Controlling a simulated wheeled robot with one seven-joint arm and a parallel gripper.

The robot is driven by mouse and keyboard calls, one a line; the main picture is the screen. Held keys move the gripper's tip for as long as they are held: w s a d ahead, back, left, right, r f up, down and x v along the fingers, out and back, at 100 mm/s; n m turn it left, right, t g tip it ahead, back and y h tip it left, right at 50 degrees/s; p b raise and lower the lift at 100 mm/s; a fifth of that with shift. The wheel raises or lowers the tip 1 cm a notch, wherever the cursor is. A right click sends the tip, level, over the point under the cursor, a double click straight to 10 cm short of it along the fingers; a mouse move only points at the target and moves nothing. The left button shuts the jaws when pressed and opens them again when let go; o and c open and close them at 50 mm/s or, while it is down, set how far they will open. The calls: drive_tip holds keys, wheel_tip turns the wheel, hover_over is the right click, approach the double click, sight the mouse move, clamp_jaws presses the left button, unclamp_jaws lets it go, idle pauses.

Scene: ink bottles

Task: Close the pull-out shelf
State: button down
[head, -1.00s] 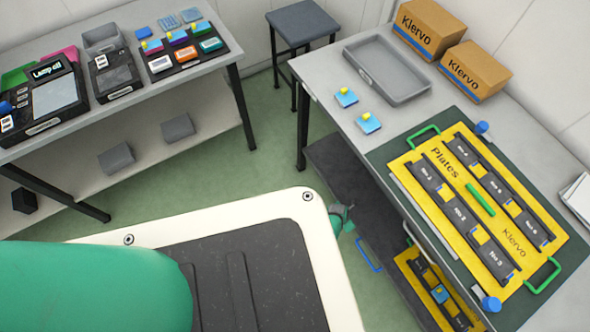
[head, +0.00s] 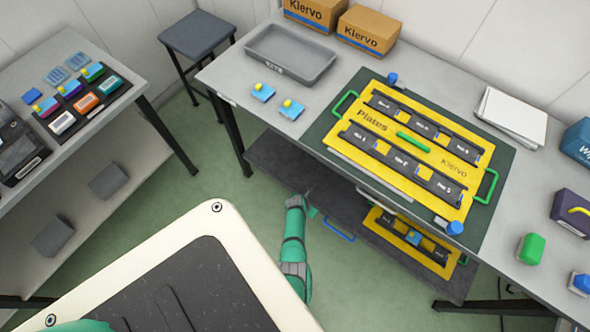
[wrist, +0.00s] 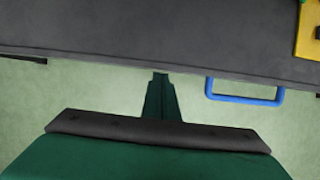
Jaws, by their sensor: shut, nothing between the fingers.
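The pull-out shelf (head: 275,165) is a dark grey board under the right-hand table. Its front part shows beyond the table's front edge. A blue handle (head: 339,229) sits on its front edge; the handle also shows in the wrist view (wrist: 245,98). My gripper (head: 311,202) is at the shelf's front edge, left of the blue handle and apart from it. In the wrist view my narrow green gripper (wrist: 160,77) is shut and empty, its tip at the shelf's front edge. I cannot tell whether it touches.
A yellow tray (head: 455,265) with black holders and a blue-topped item lies on the shelf's right part. The table (head: 225,80) above carries a grey bin (head: 290,55), a yellow plate rack and boxes. Green floor (head: 215,160) is open left of the shelf.

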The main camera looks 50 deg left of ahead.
drive_tip(key=s+d+r, duration=0.1)
drive_tip(key=s+r, duration=0.6)
drive_tip(key=r, duration=0.1)
drive_tip(key=shift+d+r, duration=0.25)
drive_tip(key=shift+r, duration=0.05)
drive_tip(key=shift+s, duration=0.1)
drive_tip(key=s+d+r+m+t+y, duration=0.1)
drive_tip(key=s+d+r+m+t, duration=0.1)
drive_tip(key=s+d+r+m, duration=0.5)
drive_tip(key=s+d+r+m+t+y, duration=0.15)
drive_tip(key=d+r+m, duration=0.35)
drive_tip(key=d+m, duration=0.5)
drive_tip(key=s+d+r+m+t+h, duration=0.1)
drive_tip(key=s+d+r+m+t, duration=0.1)
drive_tip(key=d+r+m, duration=0.2)
drive_tip(key=s+d+r+m+t+h, duration=0.1)
drive_tip(key=d+r+m, duration=0.4)
drive_tip(key=r+m, duration=0.5)
drive_tip(key=s+d+r+m+t+h, duration=0.1)
drive_tip(key=d+r+m+t, duration=0.3)
drive_tip(key=r, duration=1.5)
drive_tip(key=s+d+m, duration=0.1)
drive_tip(key=m, duration=0.3)
drive_tip(key=shift+s+t+h, duration=0.35)
drive_tip(key=shift+s, duration=0.05)
